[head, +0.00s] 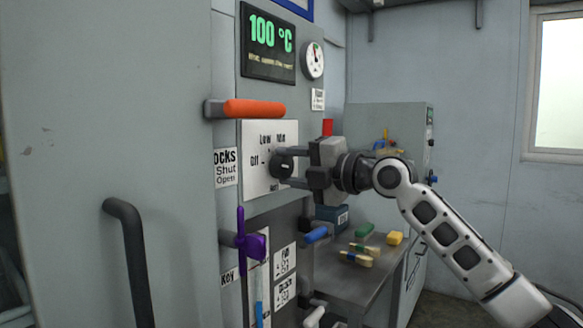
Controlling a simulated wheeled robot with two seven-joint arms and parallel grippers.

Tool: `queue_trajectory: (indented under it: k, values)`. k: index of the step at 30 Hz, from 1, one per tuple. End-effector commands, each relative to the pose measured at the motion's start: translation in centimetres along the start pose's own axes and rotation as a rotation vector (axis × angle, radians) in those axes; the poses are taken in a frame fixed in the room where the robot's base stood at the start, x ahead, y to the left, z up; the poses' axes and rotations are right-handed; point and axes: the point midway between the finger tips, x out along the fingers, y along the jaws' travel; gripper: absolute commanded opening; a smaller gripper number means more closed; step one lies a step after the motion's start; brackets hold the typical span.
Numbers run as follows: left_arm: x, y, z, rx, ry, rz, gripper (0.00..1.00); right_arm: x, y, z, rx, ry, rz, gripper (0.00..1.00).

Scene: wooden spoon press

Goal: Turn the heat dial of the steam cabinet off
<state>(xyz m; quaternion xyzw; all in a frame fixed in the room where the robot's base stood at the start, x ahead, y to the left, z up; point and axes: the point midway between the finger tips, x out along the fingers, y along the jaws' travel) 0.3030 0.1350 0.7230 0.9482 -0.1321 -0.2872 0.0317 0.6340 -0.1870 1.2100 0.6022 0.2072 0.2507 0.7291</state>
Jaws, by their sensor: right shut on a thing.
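The steam cabinet (225,60) stands at the left and centre, with a white dial plate (256,178) marked "Off", "Low" and "Me…" on its front. The dark round heat dial (281,165) sits on this plate. My right gripper (292,167) comes in from the right and is shut on the dial, its fingers on either side of the knob. The gripper hides part of the plate's right side, so I cannot clearly read the dial's setting. The display (268,38) above reads 100 °C. My left gripper is not in view.
An orange handle (254,109) sticks out just above the dial plate. A purple handle (252,243) and a blue handle (316,234) are below. A round gauge (313,60) is at the upper right. A metal bench (350,281) holds brushes and a yellow block.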

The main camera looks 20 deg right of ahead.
Motion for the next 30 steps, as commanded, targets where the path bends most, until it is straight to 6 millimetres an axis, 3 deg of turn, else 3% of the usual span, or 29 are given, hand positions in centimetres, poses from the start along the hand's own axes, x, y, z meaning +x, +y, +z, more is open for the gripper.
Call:
queue_trajectory:
  k: [1,3,11,16,30]
  values:
    - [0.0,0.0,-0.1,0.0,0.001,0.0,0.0,0.0,0.0,0.0,-0.002,0.0,-0.001,0.51]
    - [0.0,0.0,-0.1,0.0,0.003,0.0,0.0,0.0,0.0,0.0,-0.002,0.0,-0.001,0.65]
    - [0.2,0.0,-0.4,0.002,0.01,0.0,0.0,-0.1,0.0,0.0,-0.001,0.0,0.0,0.65]
    - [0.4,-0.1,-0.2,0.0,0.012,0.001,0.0,-1.4,-0.2,0.1,-0.001,-0.002,0.0,0.65]
    - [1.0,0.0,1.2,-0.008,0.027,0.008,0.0,-12.0,-0.5,0.0,-0.002,-0.004,-0.004,0.65]
